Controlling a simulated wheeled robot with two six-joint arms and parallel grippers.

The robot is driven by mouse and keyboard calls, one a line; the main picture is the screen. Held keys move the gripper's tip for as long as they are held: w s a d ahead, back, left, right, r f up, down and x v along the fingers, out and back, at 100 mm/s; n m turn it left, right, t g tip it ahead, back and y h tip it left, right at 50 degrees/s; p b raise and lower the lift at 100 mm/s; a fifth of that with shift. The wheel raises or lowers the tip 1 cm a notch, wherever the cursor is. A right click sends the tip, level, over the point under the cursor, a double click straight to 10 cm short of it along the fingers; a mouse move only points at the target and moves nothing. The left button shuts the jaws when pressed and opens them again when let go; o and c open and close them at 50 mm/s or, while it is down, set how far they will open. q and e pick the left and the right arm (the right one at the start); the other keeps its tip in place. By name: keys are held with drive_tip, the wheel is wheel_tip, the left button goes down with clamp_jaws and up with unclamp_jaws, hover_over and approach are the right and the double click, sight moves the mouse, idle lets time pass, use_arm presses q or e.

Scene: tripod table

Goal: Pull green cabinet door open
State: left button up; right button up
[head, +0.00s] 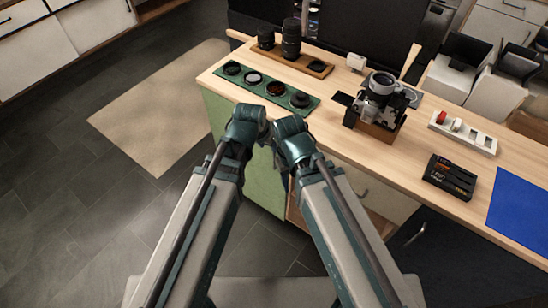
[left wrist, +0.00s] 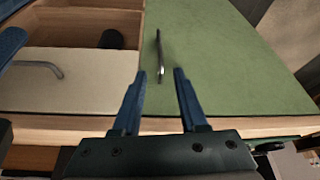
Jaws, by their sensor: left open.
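The green cabinet door (head: 230,150) is at the left end of the wooden counter, below its top. It looks closed. In the left wrist view the green door (left wrist: 225,60) fills the upper right, with a slim metal handle (left wrist: 159,50) on it. My left gripper (left wrist: 160,75) is open, with the near end of the handle in line with the gap between its fingertips. I cannot tell whether the fingers reach around the handle. In the head view my wrists hide the handle and most of the left gripper. My right arm is beside the left; its fingers cannot be made out.
Beside the door are an open wooden compartment and a beige drawer front (left wrist: 70,80) with a handle. On the counter (head: 330,130) stand a green lens tray (head: 289,103), a camera (head: 380,90) and a black box (head: 450,177). Floor left of the door is clear, with a beige mat (head: 160,115).

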sight(274, 156)
use_arm(q)
drive_tip(key=b+x, duration=1.2)
drive_tip(key=x, duration=0.2)
drive_tip(key=shift+s+b, duration=0.1)
drive_tip(key=shift+b, duration=0.25)
drive_tip(key=shift+r, duration=0.1)
drive_tip(key=shift+c, duration=0.3)
clamp_jaws()
idle(0.6)
